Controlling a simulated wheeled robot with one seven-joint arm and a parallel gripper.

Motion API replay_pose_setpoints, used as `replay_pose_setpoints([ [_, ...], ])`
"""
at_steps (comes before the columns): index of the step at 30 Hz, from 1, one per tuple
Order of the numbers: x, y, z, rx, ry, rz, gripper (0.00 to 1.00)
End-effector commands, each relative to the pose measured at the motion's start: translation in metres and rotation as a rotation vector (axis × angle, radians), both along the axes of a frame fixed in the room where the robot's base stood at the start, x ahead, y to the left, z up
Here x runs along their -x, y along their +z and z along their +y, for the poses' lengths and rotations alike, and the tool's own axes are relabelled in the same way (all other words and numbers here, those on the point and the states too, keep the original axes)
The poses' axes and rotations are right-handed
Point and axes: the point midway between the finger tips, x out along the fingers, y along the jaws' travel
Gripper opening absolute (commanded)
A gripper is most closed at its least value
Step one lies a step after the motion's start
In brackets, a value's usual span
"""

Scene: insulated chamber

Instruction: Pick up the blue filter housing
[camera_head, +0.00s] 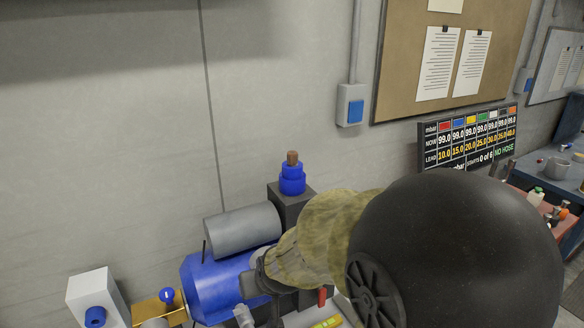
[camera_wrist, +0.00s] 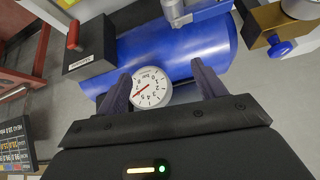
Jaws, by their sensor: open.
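A blue stepped round part (camera_head: 292,180) with a brown top stands upright on a dark block against the wall. A smaller blue ring-like part (camera_head: 95,316) sits on the front of a white box. I cannot tell for sure which blue part is the filter housing. My gripper (camera_wrist: 163,80) is open and empty. Its fingers are over a large blue tank (camera_wrist: 175,45), with a round white gauge (camera_wrist: 150,90) showing between them. In the head view, my arm partly hides the tank (camera_head: 212,288) and the gripper.
A grey cylinder (camera_head: 242,232) lies above the tank. A brass block (camera_head: 160,306) with a blue knob is at its left. A dark box (camera_wrist: 90,47) with a red lever is beside the tank in the wrist view. A display board (camera_head: 468,138) and a cluttered bench are at right.

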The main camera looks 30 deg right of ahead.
Motion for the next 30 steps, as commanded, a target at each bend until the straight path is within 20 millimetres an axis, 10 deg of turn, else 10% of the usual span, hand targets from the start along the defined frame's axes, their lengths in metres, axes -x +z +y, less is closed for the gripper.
replay_pose_setpoints([
  [3, -0.033, 0.091, -0.026, 0.034, -0.099, -0.223, 0.69],
  [10, -0.053, 0.201, -0.085, 0.159, -0.302, -0.504, 0.69],
  [30, -0.071, 0.204, -0.107, 0.194, -0.351, -0.546, 0.69],
])
